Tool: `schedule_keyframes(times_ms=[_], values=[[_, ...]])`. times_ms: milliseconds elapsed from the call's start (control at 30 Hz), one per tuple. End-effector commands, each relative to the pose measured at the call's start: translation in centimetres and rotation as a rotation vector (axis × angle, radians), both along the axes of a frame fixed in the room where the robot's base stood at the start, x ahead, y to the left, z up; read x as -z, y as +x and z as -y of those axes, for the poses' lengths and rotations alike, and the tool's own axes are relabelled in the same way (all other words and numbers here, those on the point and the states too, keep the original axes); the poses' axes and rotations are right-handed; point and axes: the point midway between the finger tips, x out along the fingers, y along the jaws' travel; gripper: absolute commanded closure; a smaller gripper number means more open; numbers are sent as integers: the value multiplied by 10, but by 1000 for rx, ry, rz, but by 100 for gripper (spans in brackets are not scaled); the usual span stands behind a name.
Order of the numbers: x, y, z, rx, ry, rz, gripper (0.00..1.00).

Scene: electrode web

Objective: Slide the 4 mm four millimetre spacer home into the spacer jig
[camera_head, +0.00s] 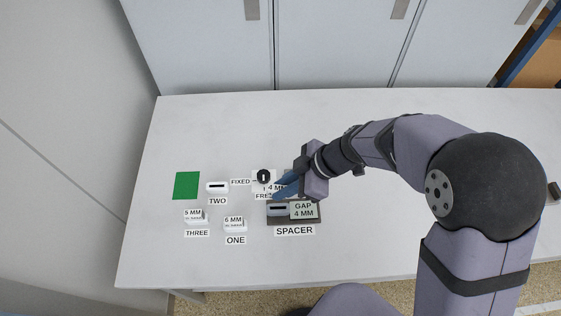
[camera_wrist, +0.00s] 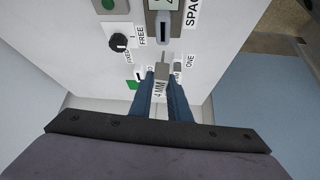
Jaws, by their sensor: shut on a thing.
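In the wrist view the spacer (camera_wrist: 160,88) sits between the two blue fingers (camera_wrist: 163,85), with a thin grey tongue pointing toward the jig. The spacer jig (camera_head: 308,220) is a dark base with a light slotted block and a GAP 4 MM plate, above the SPACER label. In the wrist view the jig's dark slot (camera_wrist: 163,32) lies ahead of the tongue, and a gap shows between them. Contact with the table cannot be told.
A black knob (camera_head: 263,176) marked FIXED and FREE stands beside the gripper. A 6 MM block (camera_head: 234,223) and a 5 MM block (camera_head: 194,215) stand at ONE and THREE. A white slotted holder (camera_head: 217,187) is at TWO. A green square (camera_head: 186,185) lies left. The table's right is mostly clear.

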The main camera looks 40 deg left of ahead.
Motion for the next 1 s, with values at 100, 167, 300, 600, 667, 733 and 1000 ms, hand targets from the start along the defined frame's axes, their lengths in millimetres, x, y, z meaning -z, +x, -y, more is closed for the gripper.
schedule_keyframes(times_ms=[100,167,300,600,667,733,1000], values=[[1,4,-3,-61,1,1,100],[1,4,-3,-87,2,1,100],[1,5,-3,-133,0,0,100],[1,5,-3,-147,1,1,100],[1,5,-3,-147,1,1,100],[1,5,-3,-146,0,1,100],[2,5,-4,-147,2,2,100]])
